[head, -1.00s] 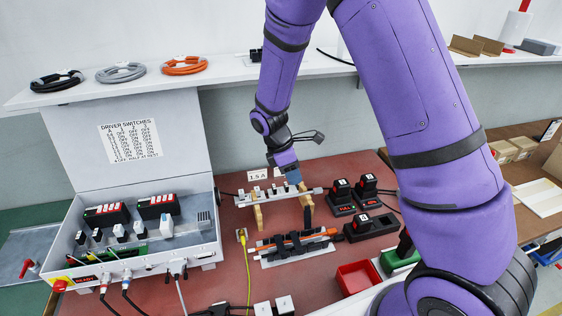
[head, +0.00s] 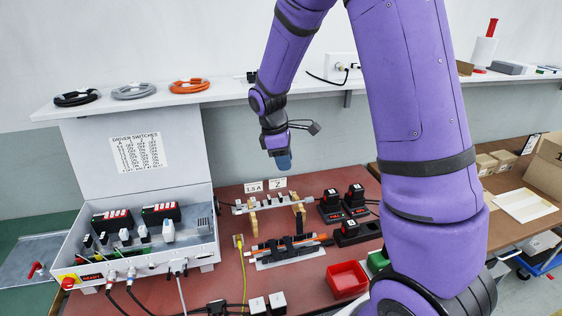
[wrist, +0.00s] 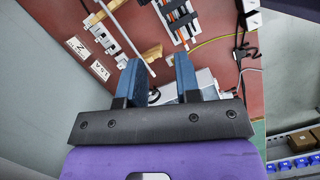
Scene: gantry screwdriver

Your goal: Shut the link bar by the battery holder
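A pale rail (head: 270,204) with small white and dark parts lies at the back of the red bench, with wooden pieces at its left (head: 253,222) and right. It also shows at the upper left of the wrist view (wrist: 124,42). In front, a holder with black clips (head: 268,257) carries an orange bar; it also shows in the wrist view (wrist: 177,17). I cannot tell which part is the link bar or whether it is shut. My gripper (head: 284,162) hangs above and behind the rail, clear of it. In the wrist view its blue fingers (wrist: 160,62) are apart with nothing between them.
Black battery-like blocks (head: 343,205) stand right of the rail, with a red bin (head: 346,279) in front. An open grey switch box (head: 140,236) is at left. Tags (head: 277,183) stand behind the rail. A shelf (head: 220,88) runs along the wall.

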